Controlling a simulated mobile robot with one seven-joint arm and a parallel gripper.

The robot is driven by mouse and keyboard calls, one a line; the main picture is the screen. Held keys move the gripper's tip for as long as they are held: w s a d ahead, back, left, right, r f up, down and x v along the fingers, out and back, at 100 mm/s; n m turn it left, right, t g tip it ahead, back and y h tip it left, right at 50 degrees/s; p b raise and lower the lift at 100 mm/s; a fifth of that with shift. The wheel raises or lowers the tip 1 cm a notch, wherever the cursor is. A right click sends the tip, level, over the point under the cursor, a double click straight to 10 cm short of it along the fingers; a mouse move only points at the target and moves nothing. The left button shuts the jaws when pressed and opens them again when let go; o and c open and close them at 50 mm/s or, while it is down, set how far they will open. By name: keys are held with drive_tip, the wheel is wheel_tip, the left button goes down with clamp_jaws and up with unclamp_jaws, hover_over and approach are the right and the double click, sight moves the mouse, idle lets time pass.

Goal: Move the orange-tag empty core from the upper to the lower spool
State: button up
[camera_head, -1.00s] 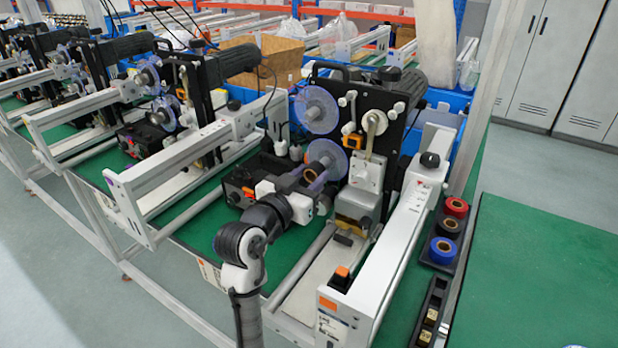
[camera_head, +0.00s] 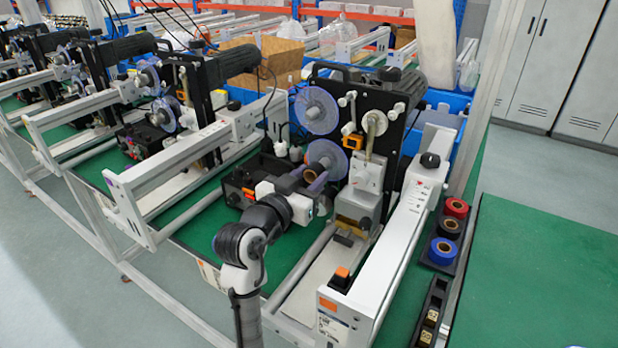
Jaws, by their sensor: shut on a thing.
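The nearest machine carries an orange tag (camera_head: 328,303) on its front beam. Its upper spool (camera_head: 316,109) is a clear disc on the black panel, with no core showing on it. The lower spool (camera_head: 332,152) is a similar clear disc just below. My gripper (camera_head: 312,176) is at the front of the lower spool, shut on the brown empty core (camera_head: 316,169). The core overlaps the lower disc in the picture. My gripper partly hides the core and the lower hub, so I cannot tell whether the core is around the hub or just in front of it.
White beams (camera_head: 390,245) flank the machine. A black box unit (camera_head: 250,180) sits left of my gripper. Red, black and blue rolls (camera_head: 444,250) stand in a holder at right. The green table (camera_head: 530,270) at right is clear.

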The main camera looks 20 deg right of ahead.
drive_tip(key=shift+x, duration=1.15)
drive_tip(key=shift+w+d+r, duration=0.15)
drive_tip(key=shift+d+r, duration=0.1)
drive_tip(key=shift+d, duration=0.05)
idle(0.5)
